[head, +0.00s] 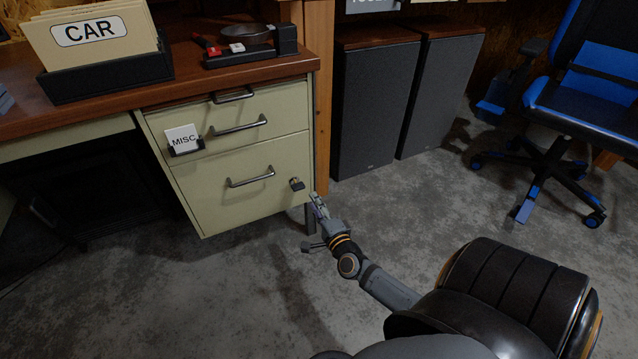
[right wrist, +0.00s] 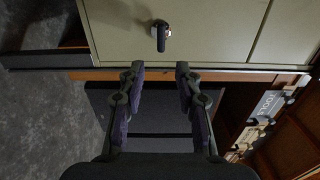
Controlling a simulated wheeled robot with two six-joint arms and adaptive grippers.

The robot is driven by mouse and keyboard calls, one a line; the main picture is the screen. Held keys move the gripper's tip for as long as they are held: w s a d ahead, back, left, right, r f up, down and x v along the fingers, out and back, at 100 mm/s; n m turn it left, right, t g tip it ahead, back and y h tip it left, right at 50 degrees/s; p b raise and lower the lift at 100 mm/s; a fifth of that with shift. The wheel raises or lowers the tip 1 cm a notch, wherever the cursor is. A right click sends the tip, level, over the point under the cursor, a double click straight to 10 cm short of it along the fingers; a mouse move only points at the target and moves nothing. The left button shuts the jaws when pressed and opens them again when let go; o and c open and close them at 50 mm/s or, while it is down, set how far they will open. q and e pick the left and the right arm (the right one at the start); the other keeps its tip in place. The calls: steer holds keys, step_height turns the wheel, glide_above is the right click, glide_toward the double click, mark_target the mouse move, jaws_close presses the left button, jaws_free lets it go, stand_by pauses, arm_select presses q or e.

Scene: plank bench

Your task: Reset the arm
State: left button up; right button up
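My right arm reaches in from the lower right of the head view. Its gripper (head: 318,204) is at the right front edge of the desk's drawer unit, close to its lower drawer. In the right wrist view the two fingers of this gripper (right wrist: 159,72) are apart, with nothing between them. A small dark piece on a round silver base, perhaps a lock (head: 297,184), is on the drawer front; it also shows ahead of the fingertips in the right wrist view (right wrist: 160,35), apart from them. My left gripper is not in view.
The desk (head: 190,88) with cream drawers (head: 232,183) stands at the left. A file box (head: 110,80) labelled CAR is on it. Two dark speakers (head: 370,110) stand behind. A blue-black chair (head: 590,100) is at the right. The concrete floor (head: 420,215) between is clear.

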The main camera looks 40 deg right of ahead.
steer(key=v, duration=0.2)
steer(key=shift+s+a, duration=0.1)
steer(key=shift+s, duration=0.2)
